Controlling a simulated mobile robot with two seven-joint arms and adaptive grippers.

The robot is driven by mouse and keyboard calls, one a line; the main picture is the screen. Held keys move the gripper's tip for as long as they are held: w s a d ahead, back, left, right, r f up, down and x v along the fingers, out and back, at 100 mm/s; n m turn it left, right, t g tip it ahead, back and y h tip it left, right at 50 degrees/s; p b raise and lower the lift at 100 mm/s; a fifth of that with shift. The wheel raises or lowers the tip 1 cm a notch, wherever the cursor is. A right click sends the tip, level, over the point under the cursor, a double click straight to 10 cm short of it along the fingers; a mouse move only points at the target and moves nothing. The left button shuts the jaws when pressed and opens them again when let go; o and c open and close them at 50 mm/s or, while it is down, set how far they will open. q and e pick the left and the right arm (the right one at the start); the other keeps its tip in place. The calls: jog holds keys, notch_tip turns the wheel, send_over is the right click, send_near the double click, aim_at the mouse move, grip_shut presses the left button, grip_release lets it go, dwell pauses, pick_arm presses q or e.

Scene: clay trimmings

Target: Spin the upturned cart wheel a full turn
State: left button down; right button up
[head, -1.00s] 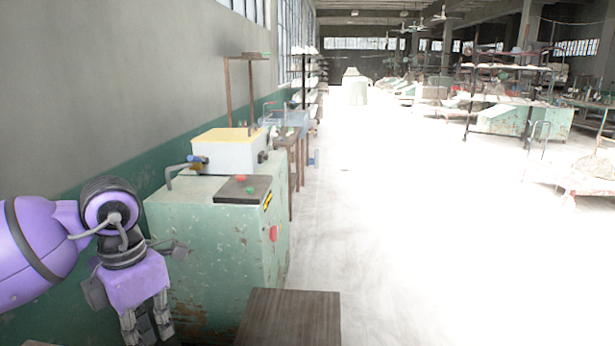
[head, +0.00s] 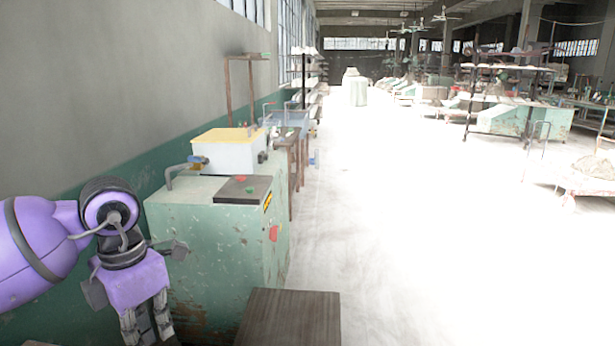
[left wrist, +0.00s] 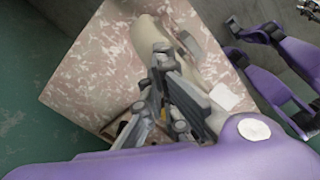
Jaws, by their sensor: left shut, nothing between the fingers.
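My left gripper (head: 148,328) hangs low at the left in the head view, its fingertips near the bottom edge. In the left wrist view the gripper (left wrist: 162,58) is shut and empty. Its fingers lie in front of a pink-and-white mottled surface (left wrist: 75,80) and a pale beige rounded form (left wrist: 150,38). I cannot pick out the cart wheel for certain in either view; the fingers cover part of the scene. I cannot tell whether they touch anything. My right gripper cannot be identified in either view.
A green machine cabinet (head: 205,250) stands just right of my left arm, with a yellow-topped box (head: 228,150) on it. A dark wooden top (head: 290,318) is at the bottom centre. The pale floor (head: 420,230) to the right is open.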

pick_arm(q)
jog(key=s, duration=0.2)
jog(key=s+p, duration=0.1)
jog(key=s, duration=0.2)
jog(key=shift+s+a+r+p, duration=0.15)
jog(key=shift+s+a+p, duration=0.1)
jog(key=shift+s+p, duration=0.1)
jog(key=shift+s, duration=0.45)
pick_arm(e)
jog(key=w+r, duration=0.2)
jog(key=shift+a+r+t, duration=0.1)
jog(key=shift+r+t, duration=0.2)
jog(key=shift+r, duration=0.05)
pick_arm(q)
jog(key=shift+f, duration=0.25)
